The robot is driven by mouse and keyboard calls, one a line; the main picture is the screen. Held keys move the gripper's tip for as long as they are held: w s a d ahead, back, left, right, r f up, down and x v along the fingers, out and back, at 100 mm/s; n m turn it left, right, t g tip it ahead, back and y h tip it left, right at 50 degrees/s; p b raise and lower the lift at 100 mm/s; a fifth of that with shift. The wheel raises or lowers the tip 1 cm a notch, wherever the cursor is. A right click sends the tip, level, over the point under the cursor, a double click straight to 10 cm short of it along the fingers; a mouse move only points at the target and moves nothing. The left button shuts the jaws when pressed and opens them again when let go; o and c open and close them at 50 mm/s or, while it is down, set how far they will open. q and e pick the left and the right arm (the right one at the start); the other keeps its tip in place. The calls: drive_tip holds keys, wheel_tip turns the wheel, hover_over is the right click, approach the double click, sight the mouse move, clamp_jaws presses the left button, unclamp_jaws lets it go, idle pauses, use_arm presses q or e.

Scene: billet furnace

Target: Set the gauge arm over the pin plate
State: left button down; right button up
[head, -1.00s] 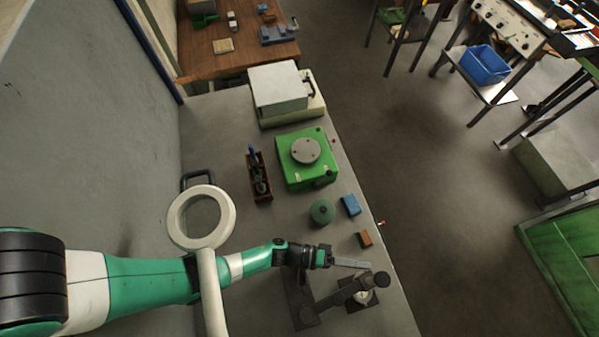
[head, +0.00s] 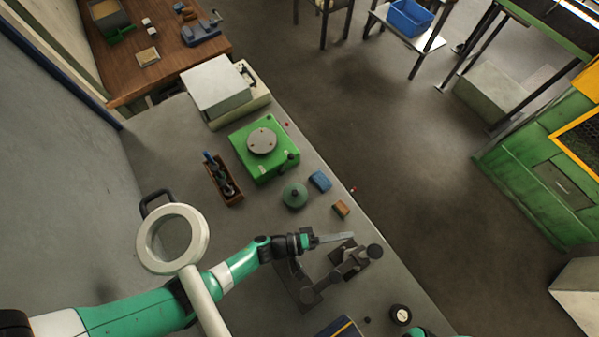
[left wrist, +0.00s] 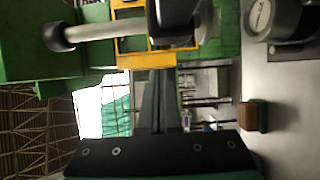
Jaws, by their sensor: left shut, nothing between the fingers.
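The dark gauge arm (head: 328,281) is a jointed stand rising from a flat dark base on the bench, with a round black knob (head: 375,251) at its right end. A round dial (left wrist: 258,15) shows at the upper right of the left wrist view. My left gripper (head: 345,237) is shut and empty, its fingers just beyond and to the left of the knob in the head view. The closed fingers (left wrist: 160,100) also show in the left wrist view. I cannot tell whether the fingers touch the arm. The pin plate is not clearly distinguishable. My right gripper is out of view.
A green fixture with a round disc (head: 262,141), a green round weight (head: 295,195), a blue block (head: 320,181) and a brown block (head: 341,208) stand farther along the bench. A ring magnifier (head: 172,238) overhangs my left arm. The bench edge is close on the right.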

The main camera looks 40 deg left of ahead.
use_arm(q)
drive_tip(key=p+v, duration=0.2)
drive_tip(key=v, duration=0.9)
